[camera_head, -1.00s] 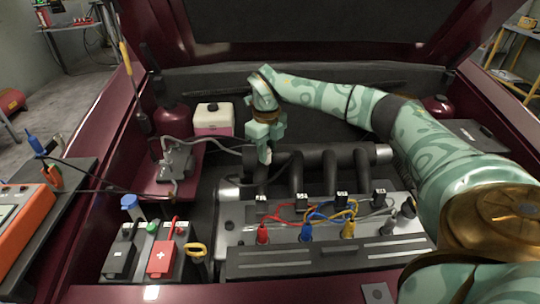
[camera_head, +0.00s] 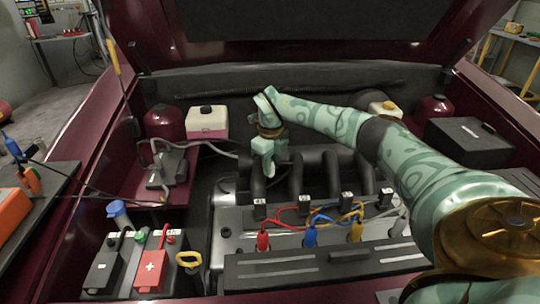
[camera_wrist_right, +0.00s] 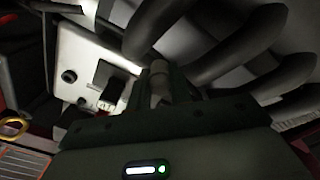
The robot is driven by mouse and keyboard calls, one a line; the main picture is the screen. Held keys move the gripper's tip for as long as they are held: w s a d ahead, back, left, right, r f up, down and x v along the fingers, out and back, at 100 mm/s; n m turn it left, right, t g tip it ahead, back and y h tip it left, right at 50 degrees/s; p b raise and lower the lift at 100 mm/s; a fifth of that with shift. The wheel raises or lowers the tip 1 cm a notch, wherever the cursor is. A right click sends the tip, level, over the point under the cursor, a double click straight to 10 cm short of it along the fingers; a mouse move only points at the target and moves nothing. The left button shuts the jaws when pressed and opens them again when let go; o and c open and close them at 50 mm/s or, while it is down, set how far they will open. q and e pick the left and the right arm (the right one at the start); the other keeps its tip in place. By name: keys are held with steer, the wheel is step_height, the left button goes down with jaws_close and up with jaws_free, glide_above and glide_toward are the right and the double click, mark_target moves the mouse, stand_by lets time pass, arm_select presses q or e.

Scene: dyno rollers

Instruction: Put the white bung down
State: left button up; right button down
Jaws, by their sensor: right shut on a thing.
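My right gripper (camera_head: 269,167) reaches in over the left end of the engine and points down. In the head view, a small whitish tip (camera_head: 271,174) shows at the fingers. The bung is above the engine, in front of the dark manifold pipes (camera_head: 312,170); I cannot tell whether it touches anything. My left gripper is out of view.
The pale engine cover (camera_head: 228,222) has a dark hole and a labelled black plug (camera_head: 260,207) below the gripper. Red, blue and yellow leads cross it. A battery (camera_head: 128,265) and yellow ring handle (camera_head: 189,259) stand front left.

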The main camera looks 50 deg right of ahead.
steer(key=c, duration=1.3)
jaws_free()
steer(key=shift+f, duration=0.1)
arm_select(q)
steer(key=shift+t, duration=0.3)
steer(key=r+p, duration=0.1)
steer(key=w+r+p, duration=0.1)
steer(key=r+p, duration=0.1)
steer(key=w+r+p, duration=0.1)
steer(key=p, duration=0.1)
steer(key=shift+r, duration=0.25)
arm_select(e)
step_height(320, 180, up, 12)
steer(key=shift+r, duration=0.1)
